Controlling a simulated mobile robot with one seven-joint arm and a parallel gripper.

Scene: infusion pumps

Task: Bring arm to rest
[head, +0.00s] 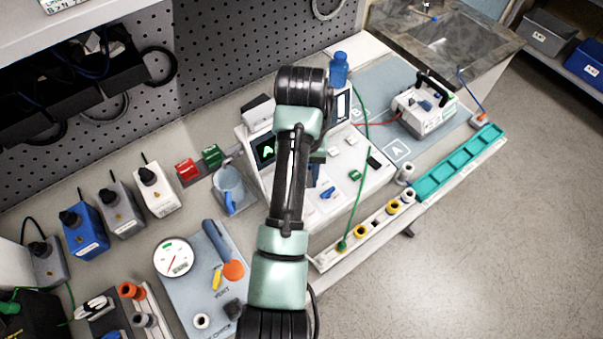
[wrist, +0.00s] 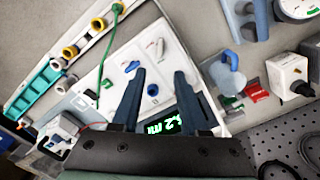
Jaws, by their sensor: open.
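My arm (head: 291,180) reaches up the middle of the head view, over the bench and in front of a white console. My gripper (wrist: 160,73) shows in the wrist view with its two dark blue fingers apart and nothing between them. It hangs above the white console (wrist: 115,62), whose sloped face carries several small knobs and a lit green display (wrist: 165,126). The console also shows in the head view (head: 350,190), partly hidden by my arm. The gap between fingertips and console cannot be told. In the head view the gripper is mostly hidden behind my arm.
A blue bottle (head: 339,70) stands behind the console. A white-grey pump (head: 425,108) sits on the mat at right. A teal tray (head: 455,165) lies along the front edge. A jug (head: 230,188), gauge (head: 173,257) and several boxes stand left. The floor at right is clear.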

